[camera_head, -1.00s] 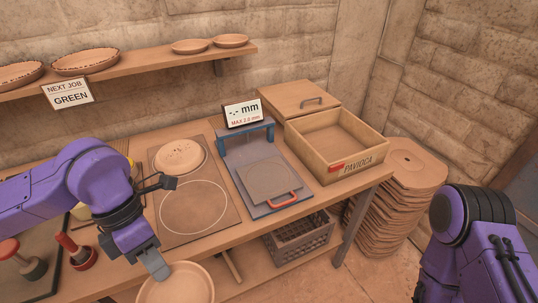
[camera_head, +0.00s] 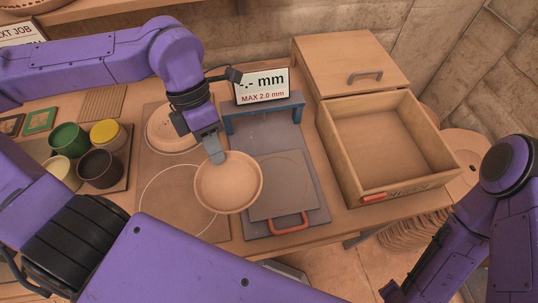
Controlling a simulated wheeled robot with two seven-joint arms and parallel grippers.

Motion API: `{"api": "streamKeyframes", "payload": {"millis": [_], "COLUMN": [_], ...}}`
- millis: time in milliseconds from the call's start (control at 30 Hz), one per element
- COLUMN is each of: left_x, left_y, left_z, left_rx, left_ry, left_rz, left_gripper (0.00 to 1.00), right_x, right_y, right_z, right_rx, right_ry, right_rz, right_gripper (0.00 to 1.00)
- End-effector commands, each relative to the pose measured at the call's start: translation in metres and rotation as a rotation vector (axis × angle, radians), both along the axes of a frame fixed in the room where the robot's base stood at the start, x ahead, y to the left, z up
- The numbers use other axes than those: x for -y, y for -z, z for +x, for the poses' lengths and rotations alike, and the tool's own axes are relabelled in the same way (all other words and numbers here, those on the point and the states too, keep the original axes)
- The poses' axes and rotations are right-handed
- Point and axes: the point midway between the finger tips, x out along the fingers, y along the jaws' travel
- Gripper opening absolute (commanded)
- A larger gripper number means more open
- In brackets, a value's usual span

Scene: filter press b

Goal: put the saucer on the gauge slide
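The saucer (camera_head: 230,184) is a shallow, round, tan clay dish. My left gripper (camera_head: 216,156) is shut on its far rim and holds it out toward the front. The saucer overlaps the left edge of the gauge slide (camera_head: 280,188), a square grey plate with a red-orange handle (camera_head: 290,223). It seems to hang above the slide's left side, but the exact height is hard to tell. The gauge (camera_head: 263,113) has a blue arch behind the slide, with a display (camera_head: 262,88) reading "mm" and "MAX 2.0 mm". My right gripper is out of view; only its arm shows.
Another round clay piece (camera_head: 168,135) lies behind the saucer. Several cups, including a green one (camera_head: 68,139), stand at the left.

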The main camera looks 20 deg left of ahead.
Motion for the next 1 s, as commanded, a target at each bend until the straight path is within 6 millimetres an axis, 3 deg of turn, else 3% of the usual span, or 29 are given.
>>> {"api": "streamKeyframes", "payload": {"millis": [67, 267, 400, 500, 800, 1000], "left_x": [0.007, 0.04, 0.054, 0.061, 0.067, 0.067], "left_y": [0.01, 0.03, 0.062, 0.075, 0.113, 0.117], "left_z": [0.01, 0.048, 0.068, 0.078, 0.085, 0.086], "left_rx": [-0.003, -0.009, -0.005, -0.003, -0.001, 0.001], "left_ry": [0.001, 0.003, -0.001, -0.001, -0.001, -0.003], "left_rz": [0.011, 0.007, 0.004, 0.002, 0.001, -0.001], "left_gripper": [0.0, 0.0, 0.0, 0.0, 0.0, 0.0], "right_x": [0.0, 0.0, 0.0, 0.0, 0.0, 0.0], "right_y": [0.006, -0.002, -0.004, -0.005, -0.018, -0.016], "right_z": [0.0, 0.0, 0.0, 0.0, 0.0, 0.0], "right_rx": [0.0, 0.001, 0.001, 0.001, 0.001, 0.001], "right_ry": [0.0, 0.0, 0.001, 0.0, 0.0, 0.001], "right_rz": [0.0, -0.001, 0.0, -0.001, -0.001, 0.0], "right_gripper": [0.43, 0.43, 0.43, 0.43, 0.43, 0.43]}}
